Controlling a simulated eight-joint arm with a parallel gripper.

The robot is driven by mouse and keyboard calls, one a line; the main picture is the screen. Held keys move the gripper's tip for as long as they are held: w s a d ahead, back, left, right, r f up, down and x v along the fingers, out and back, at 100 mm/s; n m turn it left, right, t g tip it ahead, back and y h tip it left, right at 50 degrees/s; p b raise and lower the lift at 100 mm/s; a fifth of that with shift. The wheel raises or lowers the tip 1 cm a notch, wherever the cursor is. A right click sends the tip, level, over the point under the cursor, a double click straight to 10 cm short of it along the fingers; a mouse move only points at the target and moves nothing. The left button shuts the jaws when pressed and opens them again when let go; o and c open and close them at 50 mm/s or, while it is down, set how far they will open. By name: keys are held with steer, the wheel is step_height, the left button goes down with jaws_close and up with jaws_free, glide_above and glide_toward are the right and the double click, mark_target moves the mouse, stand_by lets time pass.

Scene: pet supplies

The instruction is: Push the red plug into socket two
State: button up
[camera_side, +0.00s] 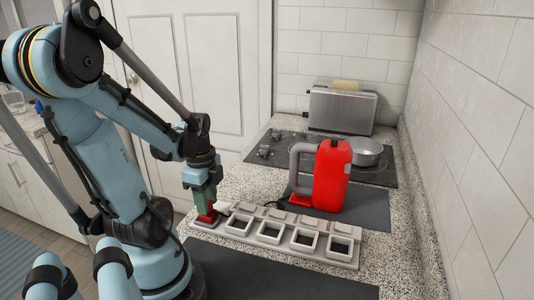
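The socket strip (288,241) is a pale bar running from the left middle toward the right, with several dark square openings. A small red piece (207,218), which looks like the red plug, is at the strip's left end, left of the open sockets. I cannot tell whether it is seated there or just above. My gripper (205,195) points down directly above the red piece, with a dark green part between the wrist and the red. The fingers are too small and blended to tell whether they are closed on it. No socket numbers are readable.
A red appliance with a grey handle (331,176) stands on a dark mat (365,211) behind the strip. A cooktop (278,151), a pot (366,152) and a toaster (342,109) are farther back. A tiled wall bounds the right. A dark mat (270,275) lies clear in front.

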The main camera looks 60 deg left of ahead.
steer(key=c, duration=0.4)
steer(key=shift+r, duration=0.2)
steer(key=shift+c, duration=0.2)
steer(key=shift+r, duration=0.8)
step_height(320, 180, up, 2)
steer(key=shift+r, duration=0.1)
steer(key=w+d+r, duration=0.4)
steer(key=d+r, duration=0.3)
steer(key=d, duration=0.4)
steer(key=w+f, duration=0.2)
steer(key=w, duration=0.5)
steer(key=shift+w+d+f, duration=0.3)
steer(key=shift+w+d, duration=0.05)
